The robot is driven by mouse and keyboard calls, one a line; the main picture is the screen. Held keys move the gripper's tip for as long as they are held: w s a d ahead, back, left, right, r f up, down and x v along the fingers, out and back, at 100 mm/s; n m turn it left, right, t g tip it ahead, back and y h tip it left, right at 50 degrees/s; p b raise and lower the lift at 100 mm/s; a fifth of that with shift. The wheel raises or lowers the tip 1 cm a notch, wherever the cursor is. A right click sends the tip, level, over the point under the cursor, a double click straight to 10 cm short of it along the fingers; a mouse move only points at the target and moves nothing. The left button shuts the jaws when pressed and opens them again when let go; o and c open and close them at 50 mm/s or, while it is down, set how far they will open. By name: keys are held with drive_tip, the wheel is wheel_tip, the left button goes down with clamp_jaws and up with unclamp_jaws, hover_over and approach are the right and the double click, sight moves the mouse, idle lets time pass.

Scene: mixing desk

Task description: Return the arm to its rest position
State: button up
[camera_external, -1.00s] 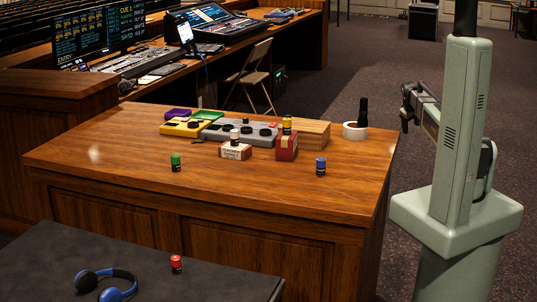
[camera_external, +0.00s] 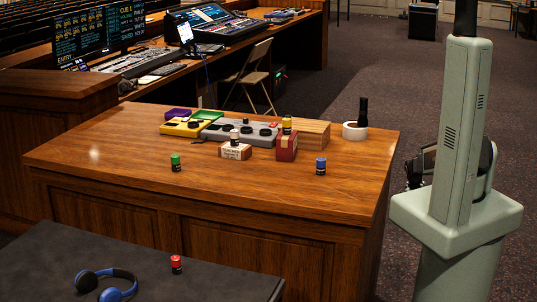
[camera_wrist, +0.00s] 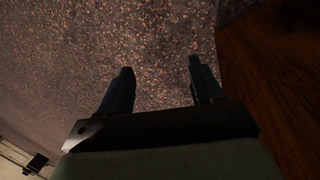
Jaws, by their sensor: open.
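My gripper (camera_wrist: 158,80) shows in the wrist view with its two dark fingers apart and nothing between them. Carpet fills the view beyond the fingertips, and dark wood stands along the right side. In the external view most of my arm is hidden behind my grey-green column. Only a dark part of the arm shows at the column's left side, low and close in, to the right of the wooden desk (camera_external: 110,160) and apart from it. The fingers cannot be made out in that view.
On the desk stand a green-capped jar (camera_external: 175,163), a blue-capped jar (camera_external: 321,167), a red box (camera_external: 287,149), a white box (camera_external: 235,152), a grey pedal unit (camera_external: 215,133) and a tape roll (camera_external: 354,132). A red-capped jar (camera_external: 176,264) and blue headphones (camera_external: 110,284) lie on the dark front table.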

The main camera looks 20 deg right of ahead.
drive_tip(key=s+a+f+m+g+y, duration=0.1)
drive_tip(key=s+a+f+g, duration=0.2)
drive_tip(key=s+a, duration=1.2)
drive_tip(key=s+a+f+m+g+y, duration=0.1)
drive_tip(key=s+a+f+g, duration=0.3)
drive_tip(key=s+a, duration=1.1)
drive_tip(key=shift+s+f+m+y, duration=0.3)
drive_tip(key=shift+s+f+y, duration=0.25)
drive_tip(key=shift+s+y, duration=0.05)
